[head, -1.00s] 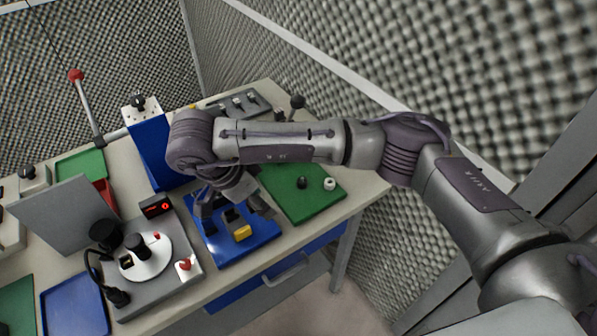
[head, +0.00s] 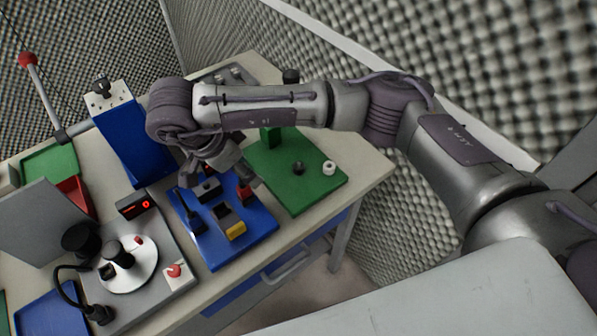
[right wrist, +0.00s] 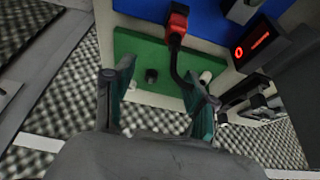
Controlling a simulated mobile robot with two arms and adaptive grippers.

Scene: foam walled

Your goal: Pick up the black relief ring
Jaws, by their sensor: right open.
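A small black round piece (head: 298,168), which looks like the black relief ring, sits on the green board (head: 322,187), left of a white ring (head: 329,167). I cannot make out its hole. The right wrist view shows the black piece (right wrist: 151,75) beyond and between the fingertips, and the white ring (right wrist: 206,76) near the right finger. My right gripper (head: 220,188) is open above the blue board (head: 247,222), left of the green board and apart from the black piece. In the right wrist view my gripper (right wrist: 158,92) shows nothing clearly held. My left gripper is not in view.
The blue board bears black, grey, yellow and red blocks. A red-topped black lead (right wrist: 177,25) crosses near the right finger in the wrist view. A grey box with a white dial (head: 128,265) stands left. A blue slanted stand (head: 130,140) is behind. Foam walls border the table.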

